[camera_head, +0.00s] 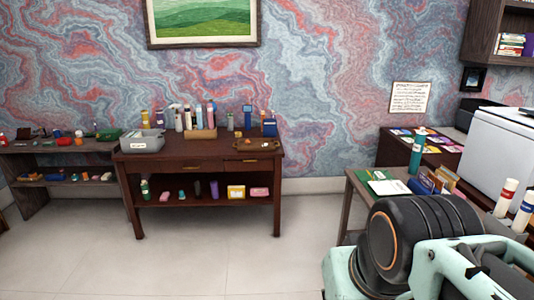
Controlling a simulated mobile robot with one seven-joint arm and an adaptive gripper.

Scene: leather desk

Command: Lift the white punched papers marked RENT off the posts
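White papers (390,187) lie on or beside a green flat item (372,174) on the small table at the right. I cannot read any marking on them, and I cannot make out posts at this size. Part of my arm, with a black ribbed joint and pale green links, fills the lower right and covers part of that table. My gripper is not in view.
A teal bottle (416,152) stands behind the papers on the small table (352,192), with red-and-blue-labelled white tubes (523,211) to the right. A dark wooden desk (205,169) with bottles and a grey bin (141,141) stands at the back. The floor (200,260) between is clear.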

